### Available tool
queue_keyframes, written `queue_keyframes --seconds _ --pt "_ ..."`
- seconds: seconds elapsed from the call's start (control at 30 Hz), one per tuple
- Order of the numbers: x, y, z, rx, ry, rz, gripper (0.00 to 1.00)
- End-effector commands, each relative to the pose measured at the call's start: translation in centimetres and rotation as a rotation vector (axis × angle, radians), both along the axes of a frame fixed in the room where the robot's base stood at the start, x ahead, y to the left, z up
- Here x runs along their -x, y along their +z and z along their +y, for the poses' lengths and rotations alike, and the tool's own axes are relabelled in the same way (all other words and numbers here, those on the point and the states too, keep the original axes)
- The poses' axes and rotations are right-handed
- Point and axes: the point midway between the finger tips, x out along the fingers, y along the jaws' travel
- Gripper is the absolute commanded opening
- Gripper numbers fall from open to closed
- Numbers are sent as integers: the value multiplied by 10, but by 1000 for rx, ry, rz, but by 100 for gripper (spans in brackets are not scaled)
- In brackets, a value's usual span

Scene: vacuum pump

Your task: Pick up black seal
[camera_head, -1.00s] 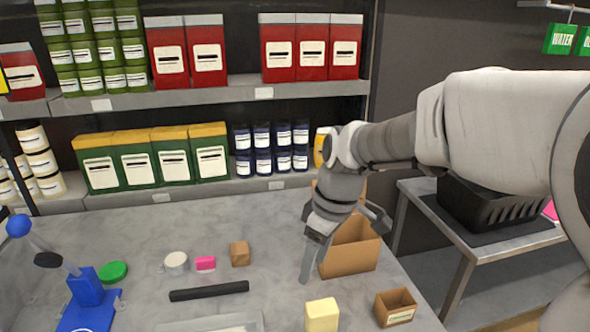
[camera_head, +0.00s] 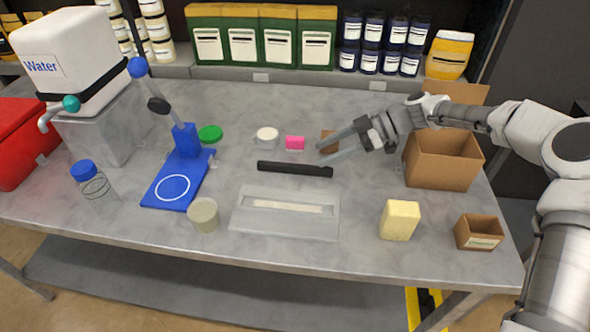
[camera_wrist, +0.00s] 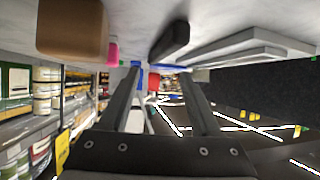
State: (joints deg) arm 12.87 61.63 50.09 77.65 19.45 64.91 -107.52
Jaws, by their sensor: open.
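The black seal (camera_head: 294,169), a long black bar, lies flat on the grey table in front of the pink block. In the wrist view its near end (camera_wrist: 170,40) shows at the top, above and beyond my fingers. My gripper (camera_head: 322,156) is open and empty. It reaches in from the right with its fingers pointing left, above the table near the right end of the seal and apart from it. In the wrist view the two fingers (camera_wrist: 160,74) stand apart with nothing between them.
A brown block (camera_head: 329,141) and a pink block (camera_head: 295,143) are close to the fingers. A grey tray (camera_head: 285,227) lies in front of the seal. An open cardboard box (camera_head: 443,163) stands right, a yellow block (camera_head: 399,220) front right, and a blue stand (camera_head: 179,178) left.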

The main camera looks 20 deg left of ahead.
Motion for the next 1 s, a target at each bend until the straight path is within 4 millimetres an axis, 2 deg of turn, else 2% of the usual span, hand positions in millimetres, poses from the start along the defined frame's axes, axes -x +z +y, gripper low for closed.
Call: queue_keyframes --seconds 0.53,0.87,1.0 --pt "28 -32 51 -10 5 0 64" --pt "31 -37 58 -10 2 -2 64" --pt "31 -37 58 -10 2 -2 41"
